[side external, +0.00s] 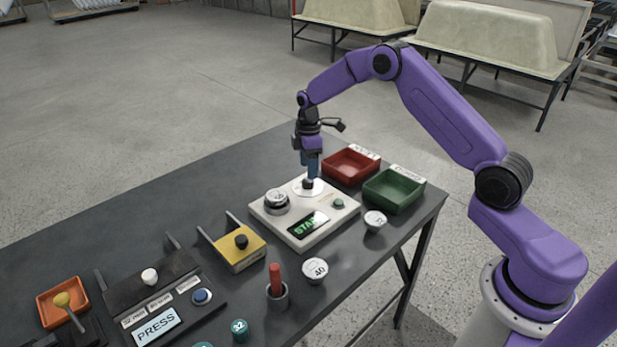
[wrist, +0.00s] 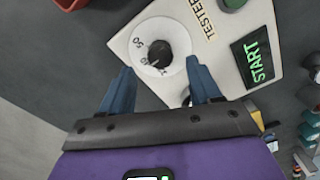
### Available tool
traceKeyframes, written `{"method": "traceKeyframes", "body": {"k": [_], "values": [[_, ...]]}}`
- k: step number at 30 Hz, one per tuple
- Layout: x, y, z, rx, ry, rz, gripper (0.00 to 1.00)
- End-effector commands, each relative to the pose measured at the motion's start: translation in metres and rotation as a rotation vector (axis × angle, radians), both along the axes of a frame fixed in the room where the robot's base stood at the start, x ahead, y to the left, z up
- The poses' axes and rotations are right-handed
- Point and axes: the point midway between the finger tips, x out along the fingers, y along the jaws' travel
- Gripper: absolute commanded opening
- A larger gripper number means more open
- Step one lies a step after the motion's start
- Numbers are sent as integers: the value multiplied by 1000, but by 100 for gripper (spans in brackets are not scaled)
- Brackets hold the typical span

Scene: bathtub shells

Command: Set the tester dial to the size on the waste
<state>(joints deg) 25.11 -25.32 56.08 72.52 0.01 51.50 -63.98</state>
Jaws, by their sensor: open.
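The tester (side external: 301,231) is a pale box on the dark bench, with a green START screen (side external: 308,224) that also shows in the wrist view (wrist: 254,58). Its dial is a white numbered disc (wrist: 148,33) with a black knob (wrist: 160,56). A 50 is readable; the other marks and the setting are unclear. My gripper (side external: 309,181) points down at the dial; in the wrist view its blue fingers (wrist: 159,69) are open, one either side of the knob, contact unclear. A round waste (side external: 277,196) sits on the tester's left; its top marking is unreadable here.
A red tray (side external: 328,172) and a green tray (side external: 374,201) stand behind right. Loose round pieces, one marked 40 (side external: 315,267) and another (side external: 375,219), lie on the bench. A yellow block (side external: 229,251), a red-handled item (side external: 275,278) and a press panel (side external: 157,326) stand left and front.

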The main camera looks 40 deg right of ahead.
Motion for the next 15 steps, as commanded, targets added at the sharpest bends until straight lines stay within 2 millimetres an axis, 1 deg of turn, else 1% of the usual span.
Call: {"method": "traceKeyframes", "body": {"k": [1,6,9,15], "values": [[-1,0,-10,0,3,0,63],[0,0,-33,0,1,0,63],[0,0,-41,0,1,0,63],[0,0,-47,0,-1,0,63]]}}
